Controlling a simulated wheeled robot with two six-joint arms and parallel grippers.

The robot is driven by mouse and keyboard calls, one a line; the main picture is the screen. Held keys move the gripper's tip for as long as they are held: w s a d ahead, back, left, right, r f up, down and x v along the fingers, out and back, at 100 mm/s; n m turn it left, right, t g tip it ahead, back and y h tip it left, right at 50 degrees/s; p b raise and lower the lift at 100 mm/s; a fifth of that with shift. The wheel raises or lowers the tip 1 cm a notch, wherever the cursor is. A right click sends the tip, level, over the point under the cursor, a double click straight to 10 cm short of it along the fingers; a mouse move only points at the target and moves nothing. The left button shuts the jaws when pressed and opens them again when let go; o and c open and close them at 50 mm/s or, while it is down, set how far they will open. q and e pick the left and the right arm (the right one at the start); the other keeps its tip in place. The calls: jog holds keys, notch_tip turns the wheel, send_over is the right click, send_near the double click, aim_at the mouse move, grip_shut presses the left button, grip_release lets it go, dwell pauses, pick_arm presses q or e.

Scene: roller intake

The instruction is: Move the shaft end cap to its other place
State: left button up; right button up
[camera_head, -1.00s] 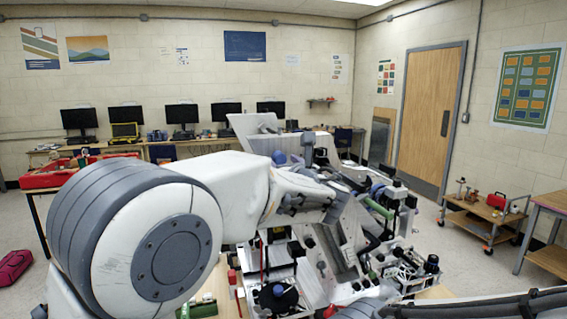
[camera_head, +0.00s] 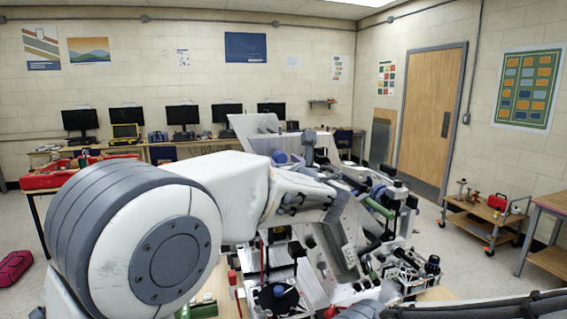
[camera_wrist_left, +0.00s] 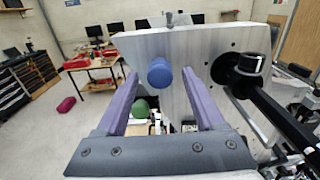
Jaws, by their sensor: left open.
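The shaft end cap appears to be the round blue cap (camera_wrist_left: 160,72) on the face of a pale upright plate (camera_wrist_left: 222,50) in the left wrist view. It also shows as a small blue shape behind my arm in the head view (camera_head: 279,157). My left gripper (camera_wrist_left: 160,77) is open, with its two purple fingers on either side of the cap. A gap shows between the cap and each finger. In the head view my left gripper (camera_head: 290,162) is partly hidden by my forearm. My right gripper is not in view.
A black knob with a long black rod (camera_wrist_left: 252,66) stands close to the right finger. A green ball (camera_wrist_left: 140,107) shows below, between the fingers. The roller machine (camera_head: 345,240) crowds the space right of my arm. A cart (camera_head: 487,218) stands farther right.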

pick_arm(q)
grip_shut()
jog(key=shift+b+v, duration=0.6)
jog(key=shift+v, duration=2)
jog(key=shift+s, duration=0.15)
jog(key=shift+b+v, duration=0.55)
jog(key=shift+v, duration=0.8)
